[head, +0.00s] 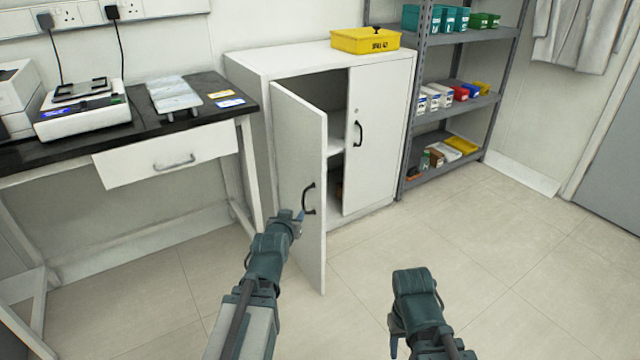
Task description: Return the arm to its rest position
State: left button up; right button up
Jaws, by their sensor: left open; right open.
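My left gripper (297,216) is at the black handle (308,198) of the cabinet's left door (300,140), which stands part open. Its jaws are open; I cannot tell whether they touch the handle. My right gripper (396,345) hangs low over the floor at the bottom of the view, open and pointing down; no held object shows. The white cabinet (380,108) has its right door shut, and a shelf shows in the dark gap.
A yellow box (366,40) sits on the cabinet. A grey shelf rack (411,153) with bins stands to the right. A dark-topped bench (190,118) with a scale (82,108) and a drawer (168,158) is at left. The tiled floor (500,255) at right is clear.

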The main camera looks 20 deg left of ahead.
pick_arm(q)
jog(key=s+d+f+m+g+h+p, duration=0.1)
jog(key=s+d+f+m+g, duration=0.15)
jog(key=d, duration=0.45)
jog(key=s+d+f+m+g+h+p, duration=0.1)
jog(key=s+d+f+g+h, duration=0.2)
jog(key=d, duration=0.4)
jog(key=s+d+f+m+g+y+p, duration=0.15)
jog(key=s+d+g, duration=0.25)
jog(key=s, duration=0.4)
jog(key=s+d+f+m+g+y+p, duration=0.15)
jog(key=s+d+g, duration=0.3)
jog(key=s, duration=0.45)
notch_tip(320, 180, up, 38)
jog(key=p, duration=3.7)
jog(key=shift+w+f+n, duration=0.2)
jog(key=shift+f+n, duration=0.05)
jog(key=shift+n, duration=0.2)
jog(key=shift+a, duration=0.1)
